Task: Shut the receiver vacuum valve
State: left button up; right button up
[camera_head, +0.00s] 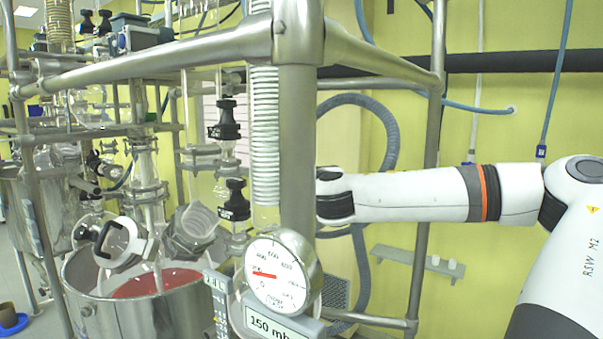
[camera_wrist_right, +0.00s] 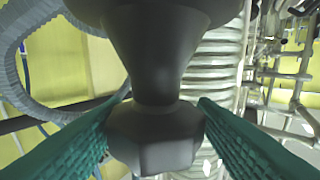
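In the right wrist view a black valve knob (camera_wrist_right: 157,140), narrow in the middle with a faceted flared end, fills the centre. The green fingers of my right gripper (camera_wrist_right: 160,106) stand on both sides of its flared end and appear to touch it. In the head view my right arm comes in from the right, and its gripper is hidden behind the steel post. Two black valve knobs show left of the post, an upper one (camera_head: 225,120) and a lower one (camera_head: 235,200). I cannot tell which one is in the wrist view. My left gripper is not in view.
The thick steel post (camera_head: 298,150) and top rails frame the reactor. A ribbed coil tube (camera_head: 264,135) runs beside the post. A round gauge (camera_head: 283,272) and a 150 mb display (camera_head: 275,325) sit low in front. A grey hose (camera_head: 385,130) loops behind. A steel vessel (camera_head: 130,315) stands left.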

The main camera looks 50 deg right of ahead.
jog(key=shift+d, duration=0.1)
jog(key=c, duration=0.5)
jog(key=m+g+h, duration=0.4)
jog(key=g, duration=0.1)
jog(key=shift+f+h, duration=0.1)
jog(key=shift+h, duration=0.3)
jog(key=m+g+h, duration=0.2)
jog(key=m+g, duration=0.2)
jog(key=g, duration=0.1)
jog(key=shift+g+b, duration=0.35)
jog(key=shift+g, duration=0.05)
jog(key=o, duration=0.7)
jog(key=shift+o, duration=0.2)
jog(key=n+t+y, duration=0.1)
jog(key=n+t, duration=0.1)
jog(key=t, duration=0.2)
jog(key=n+t+y, duration=0.2)
jog(key=n+t+y+p, duration=0.1)
jog(key=t, duration=0.1)
jog(key=shift+s+r, duration=0.2)
jog(key=shift+r, duration=0.05)
jog(key=shift+w+f+n+t+y, duration=0.1)
jog(key=shift+n+t+y, duration=0.6)
jog(key=shift+n, duration=0.05)
jog(key=shift+w+f+n+t+y, duration=0.1)
jog(key=shift+n+t+y, duration=0.6)
jog(key=shift+n, duration=0.05)
